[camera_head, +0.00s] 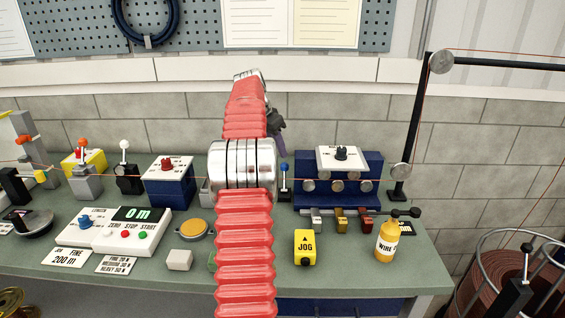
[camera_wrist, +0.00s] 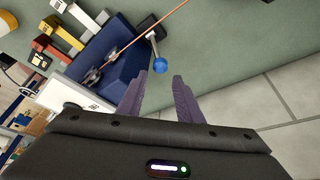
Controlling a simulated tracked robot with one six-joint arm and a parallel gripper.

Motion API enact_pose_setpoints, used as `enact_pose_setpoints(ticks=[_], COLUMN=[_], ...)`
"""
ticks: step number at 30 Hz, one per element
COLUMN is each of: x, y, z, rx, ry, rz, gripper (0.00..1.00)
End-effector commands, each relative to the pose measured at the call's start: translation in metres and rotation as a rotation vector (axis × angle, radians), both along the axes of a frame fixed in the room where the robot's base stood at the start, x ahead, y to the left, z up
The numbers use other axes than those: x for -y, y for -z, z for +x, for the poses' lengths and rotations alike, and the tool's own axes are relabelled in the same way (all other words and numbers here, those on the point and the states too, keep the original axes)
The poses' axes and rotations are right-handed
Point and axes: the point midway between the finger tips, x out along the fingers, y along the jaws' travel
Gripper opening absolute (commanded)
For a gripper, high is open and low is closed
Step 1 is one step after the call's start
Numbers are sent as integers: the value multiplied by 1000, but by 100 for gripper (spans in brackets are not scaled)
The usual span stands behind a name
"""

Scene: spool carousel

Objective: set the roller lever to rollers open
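A lever with a blue ball knob (camera_head: 284,167) stands at the left side of the blue roller box (camera_head: 316,198), partly beside my red arm. It looks about upright; no setting mark is legible. In the wrist view the blue knob (camera_wrist: 160,65) lies just beyond the gap between my fingertips, and its rod runs away from them. My gripper (camera_wrist: 160,77) is open, with two purple fingers apart and nothing between them. In the head view my gripper is mostly hidden behind my arm. I cannot tell whether a finger touches the knob.
A copper wire (camera_wrist: 150,32) runs close past the lever. The roller box (camera_wrist: 98,62) lies left in the wrist view. Other levers and a counter (camera_head: 125,230) stand left.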

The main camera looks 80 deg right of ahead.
Motion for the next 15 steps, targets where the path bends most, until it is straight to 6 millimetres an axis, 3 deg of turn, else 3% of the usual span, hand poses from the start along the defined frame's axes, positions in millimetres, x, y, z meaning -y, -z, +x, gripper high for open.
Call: enact_pose_setpoints(ticks=[9, 15], x=[15, 22], y=[46, 63], z=[-11, -14], rx=[0, 0], ry=[2, 1], rz=[2, 1], gripper=[32, 32])
